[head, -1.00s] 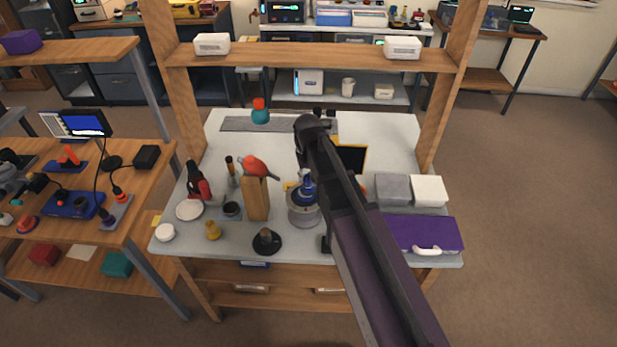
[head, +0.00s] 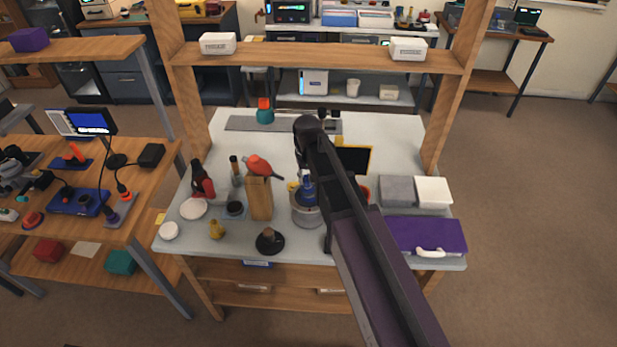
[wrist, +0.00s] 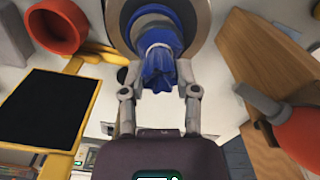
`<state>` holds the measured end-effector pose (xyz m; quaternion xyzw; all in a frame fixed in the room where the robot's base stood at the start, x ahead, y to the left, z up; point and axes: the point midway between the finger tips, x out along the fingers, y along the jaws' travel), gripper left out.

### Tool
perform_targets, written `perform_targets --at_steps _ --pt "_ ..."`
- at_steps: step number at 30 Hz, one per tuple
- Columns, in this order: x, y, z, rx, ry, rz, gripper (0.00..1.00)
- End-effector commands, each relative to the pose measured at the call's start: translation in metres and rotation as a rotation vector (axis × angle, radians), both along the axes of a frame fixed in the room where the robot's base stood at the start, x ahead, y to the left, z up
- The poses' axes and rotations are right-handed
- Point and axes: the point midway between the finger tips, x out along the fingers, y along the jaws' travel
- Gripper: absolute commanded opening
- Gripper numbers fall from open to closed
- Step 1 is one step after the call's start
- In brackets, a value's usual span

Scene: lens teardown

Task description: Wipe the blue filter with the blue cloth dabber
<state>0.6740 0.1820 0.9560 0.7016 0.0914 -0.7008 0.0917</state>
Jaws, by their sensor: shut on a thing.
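The blue cloth dabber (wrist: 162,42) is held between the fingertips of my gripper (wrist: 157,72) in the wrist view. In the head view the dabber (head: 308,190) shows as a dark blue bundle beside my arm, over a round grey holder (head: 304,216). The holder's rim (wrist: 118,28) surrounds the dabber's far end in the wrist view. My gripper is largely hidden behind my arm in the head view. I cannot make out the blue filter apart from the blue cloth, and cannot tell whether the dabber touches it.
A wooden block (head: 259,199) with a red blower (head: 257,165) stands close left of the holder. A yellow-framed black panel (wrist: 42,110) and an orange ring (wrist: 54,27) lie on its other side. A purple case (head: 428,235) is at the bench's right front.

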Motion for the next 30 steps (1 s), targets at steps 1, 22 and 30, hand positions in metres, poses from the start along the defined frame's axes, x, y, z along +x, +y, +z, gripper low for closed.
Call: perform_targets --at_steps 1,22,30 --pt "-0.001 0.001 -0.001 0.003 0.002 0.001 0.00" --pt "-0.009 0.002 0.001 0.001 0.000 0.000 0.00" --pt "-0.015 -0.002 -0.002 0.001 0.001 0.000 0.00"
